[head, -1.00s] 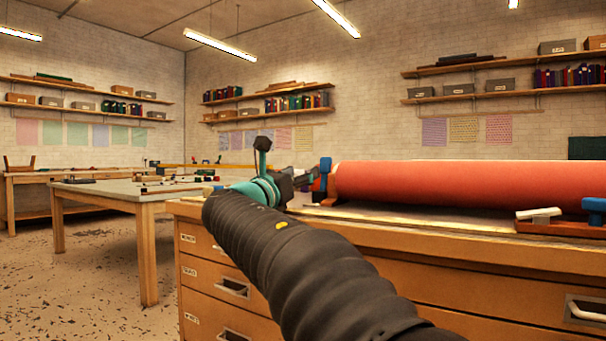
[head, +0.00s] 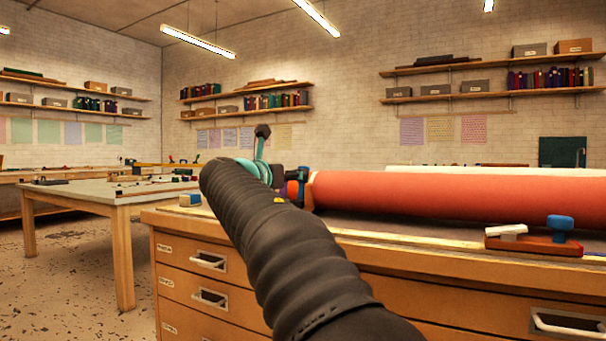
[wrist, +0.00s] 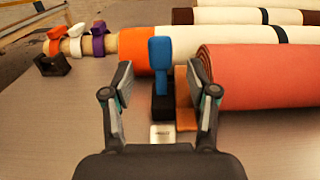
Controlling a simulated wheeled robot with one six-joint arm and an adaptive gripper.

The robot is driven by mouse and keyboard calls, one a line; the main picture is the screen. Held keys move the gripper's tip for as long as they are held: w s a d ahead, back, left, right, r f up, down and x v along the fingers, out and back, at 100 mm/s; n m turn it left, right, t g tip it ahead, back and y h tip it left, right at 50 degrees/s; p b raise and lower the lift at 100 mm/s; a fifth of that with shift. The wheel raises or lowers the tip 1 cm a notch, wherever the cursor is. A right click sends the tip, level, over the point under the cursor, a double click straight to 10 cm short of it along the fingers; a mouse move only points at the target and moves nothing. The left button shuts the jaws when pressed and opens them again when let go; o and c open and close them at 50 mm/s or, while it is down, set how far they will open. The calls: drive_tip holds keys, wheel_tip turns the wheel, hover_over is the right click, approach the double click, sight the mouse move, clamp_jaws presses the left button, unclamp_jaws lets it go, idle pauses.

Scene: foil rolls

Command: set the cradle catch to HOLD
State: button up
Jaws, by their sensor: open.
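A blue-topped catch lever (wrist: 160,62) stands upright on a dark block (wrist: 163,107) in the wrist view, beside an orange-brown cradle piece (wrist: 186,112). My gripper (wrist: 162,88) is open, one finger on each side of the catch, with gaps visible. A small pale label (wrist: 163,134) lies in front of the block; its text is too small to read. The large red roll (wrist: 262,78) lies to the right; it also shows in the head view (head: 450,195). In the head view my forearm hides most of the gripper, and a blue part (head: 303,174) shows at the roll's left end.
A second fitting (head: 540,243) with a white lever and blue knob sits at the cabinet's front edge, right. White rolls (wrist: 240,35) lie behind the red one. A tube with coloured clips (wrist: 98,46) lies left in the wrist view. The front-left surface is clear.

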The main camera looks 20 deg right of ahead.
sight(302, 183)
drive_tip(key=x, duration=0.6)
drive_tip(key=shift+w+d, duration=0.2)
drive_tip(key=shift+d, duration=0.05)
clamp_jaws()
